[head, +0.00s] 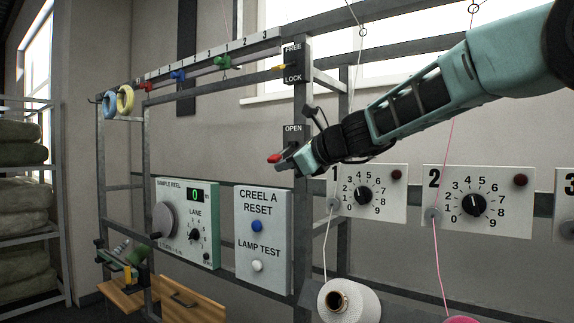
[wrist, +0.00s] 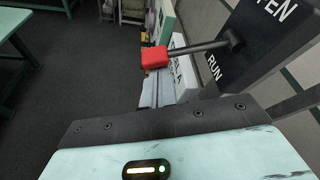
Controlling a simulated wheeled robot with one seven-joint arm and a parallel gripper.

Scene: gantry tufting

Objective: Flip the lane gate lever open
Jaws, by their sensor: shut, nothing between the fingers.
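The lane gate lever has a red knob (head: 275,157) on a dark rod. It sticks out to the left from a dark plate (head: 293,133) marked OPEN on the gantry post. The red knob (wrist: 155,58) also shows in the wrist view, with the rod running to a pivot on the plate (wrist: 262,40), marked OPEN and RUN. The knob sits below the OPEN label in the head view. My gripper (head: 289,161) is shut and empty, right beside the lever; I cannot tell whether it touches it. It hides the plate's lower part in the head view.
A yellow lever (head: 279,68) on a FREE/LOCK plate (head: 292,63) is above. The creel reset panel (head: 262,240) and sample reel box (head: 187,222) are below. Numbered dial panels (head: 367,192) and threads are at the right.

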